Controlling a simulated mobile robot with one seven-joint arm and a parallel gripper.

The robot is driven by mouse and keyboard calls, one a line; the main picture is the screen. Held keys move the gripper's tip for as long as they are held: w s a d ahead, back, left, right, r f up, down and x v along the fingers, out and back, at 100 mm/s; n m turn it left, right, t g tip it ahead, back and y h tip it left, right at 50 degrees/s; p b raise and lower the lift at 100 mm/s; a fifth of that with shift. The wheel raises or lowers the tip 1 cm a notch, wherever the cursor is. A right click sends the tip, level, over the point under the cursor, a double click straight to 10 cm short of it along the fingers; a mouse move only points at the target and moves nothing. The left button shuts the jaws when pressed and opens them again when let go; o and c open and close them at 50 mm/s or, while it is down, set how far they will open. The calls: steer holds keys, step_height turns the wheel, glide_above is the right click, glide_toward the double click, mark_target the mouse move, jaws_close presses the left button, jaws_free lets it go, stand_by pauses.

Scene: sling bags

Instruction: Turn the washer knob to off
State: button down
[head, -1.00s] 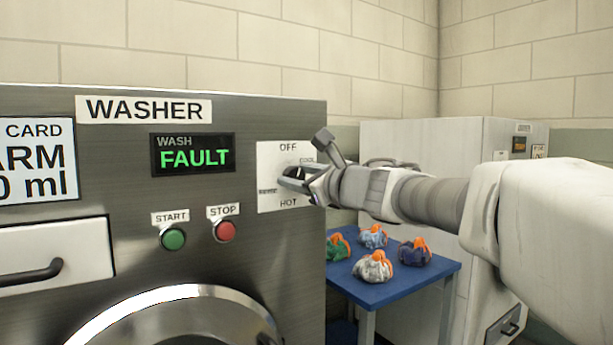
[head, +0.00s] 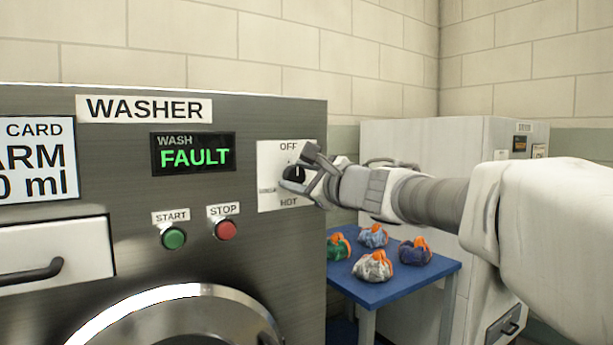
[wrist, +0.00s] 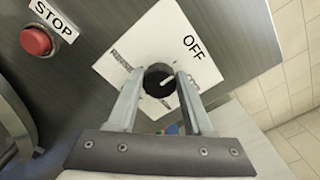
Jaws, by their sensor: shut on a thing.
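The washer (head: 120,260) fills the left of the head view. Its black knob (head: 294,173) sits on a white dial plate (head: 267,155) marked OFF at the top and HOT at the bottom. My gripper (head: 299,175) is shut on the knob from the right, with a finger on either side of it. In the wrist view, the knob (wrist: 157,76) shows between the two fingertips of my gripper (wrist: 158,82). Its white pointer mark points between the OFF side and the label clockwise of it, which a finger partly covers. The exact angle is hard to tell.
The washer display (head: 193,155) reads WASH FAULT. A green START button (head: 173,238) and a red STOP button (head: 225,230) lie below left of the dial. A blue table (head: 395,292) with several cloth bags stands right of the washer, before a white machine (head: 410,140).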

steer(key=shift+c, duration=1.5)
jaws_free()
steer(key=p+v, duration=0.2)
steer(key=v, duration=1.5)
steer(key=shift+d, duration=0.2)
steer(key=shift+s, duration=0.15)
